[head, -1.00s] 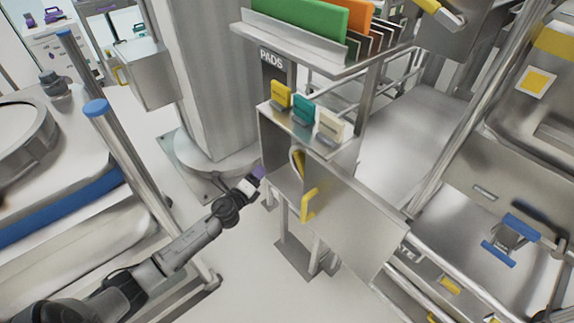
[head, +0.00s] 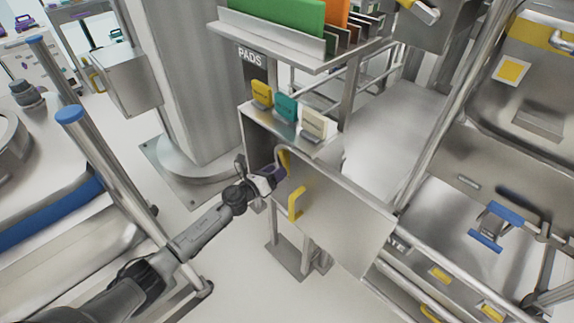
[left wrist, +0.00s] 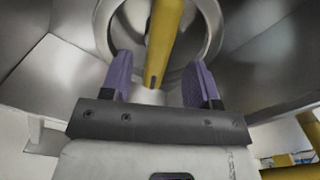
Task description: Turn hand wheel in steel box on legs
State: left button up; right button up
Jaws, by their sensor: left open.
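The steel box on legs stands in the middle of the head view, with its door (head: 345,218) swung open and a yellow handle (head: 296,204) on the door. The yellow hand wheel (head: 284,158) shows partly inside the box; the rest is hidden by the door and my gripper. My left gripper (head: 279,172) is at the box's opening, close to the wheel. In the left wrist view its two purple fingers (left wrist: 158,82) are apart, with a yellow bar of the wheel (left wrist: 165,35) ahead and between them. I cannot tell whether they touch it. My right gripper is not in view.
Yellow, teal and white pad blocks (head: 287,107) stand on the box top. A shelf (head: 290,45) with green and orange boards is above. A blue-capped post (head: 105,160) is left of my arm. Open floor (head: 225,270) lies before the box.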

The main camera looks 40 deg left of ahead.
aim_at(287, 163)
pick_arm(q)
jog(key=w, duration=0.3)
jog(key=w+b, duration=0.1)
jog(key=shift+w+d, duration=0.2)
jog(key=shift+d, duration=0.05)
jog(key=shift+w, duration=0.55)
jog(key=shift+c, duration=0.2)
grip_shut()
